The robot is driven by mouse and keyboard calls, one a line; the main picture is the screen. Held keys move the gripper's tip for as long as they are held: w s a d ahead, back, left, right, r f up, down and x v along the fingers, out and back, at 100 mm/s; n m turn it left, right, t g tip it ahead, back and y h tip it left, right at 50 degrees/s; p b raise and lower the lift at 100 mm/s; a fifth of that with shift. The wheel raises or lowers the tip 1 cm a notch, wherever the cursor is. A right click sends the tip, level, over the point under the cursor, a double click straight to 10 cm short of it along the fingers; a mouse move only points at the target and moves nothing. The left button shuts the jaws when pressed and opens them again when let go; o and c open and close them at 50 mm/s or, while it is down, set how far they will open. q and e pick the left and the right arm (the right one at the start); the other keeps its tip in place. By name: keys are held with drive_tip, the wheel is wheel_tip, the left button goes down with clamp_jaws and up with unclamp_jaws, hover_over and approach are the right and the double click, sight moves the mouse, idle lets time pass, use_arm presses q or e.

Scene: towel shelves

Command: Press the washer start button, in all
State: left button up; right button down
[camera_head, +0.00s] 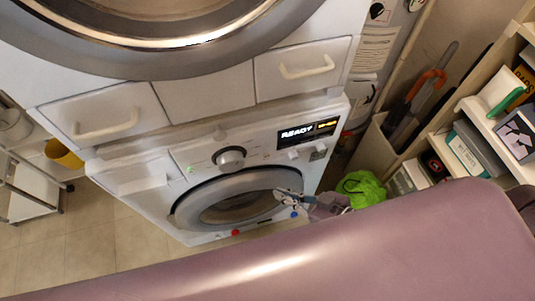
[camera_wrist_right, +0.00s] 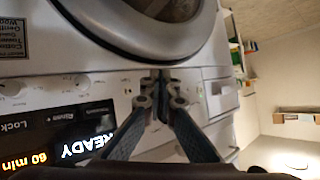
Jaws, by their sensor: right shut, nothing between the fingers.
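The white front-loading washer (camera_head: 150,205) stands below a second machine in the head view. Its panel carries a round dial (camera_head: 230,158) and a lit display (camera_head: 308,131) reading "READY". The display also shows upside down in the wrist view (camera_wrist_right: 88,145), with "60 min" and "Lock" beside it. Which control is the start button I cannot tell. My right gripper (camera_head: 279,192) is in front of the round washer door (camera_head: 220,208) in the head view. In the wrist view its fingertips (camera_wrist_right: 163,76) are together, empty, over the panel near the door rim; contact is unclear. My left gripper is out of view.
Above the washer are drawers with handles (camera_head: 305,72) and another round door (camera_head: 130,55). A green bag (camera_head: 362,187) lies right of the washer, next to shelves (camera_head: 470,105). A yellow bucket (camera_head: 63,154) and a rack (camera_head: 35,200) stand left. The left floor is partly clear.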

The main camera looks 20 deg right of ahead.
drive_tip(key=b, duration=0.3)
approach(260, 160)
drive_tip(key=shift+s+x, duration=0.25)
drive_tip(key=shift+x, duration=1.9)
drive_tip(key=shift+w+a+f, duration=0.1)
drive_tip(key=shift+a+f, duration=0.05)
drive_tip(key=shift+a, duration=0.05)
drive_tip(key=shift+w, duration=0.25)
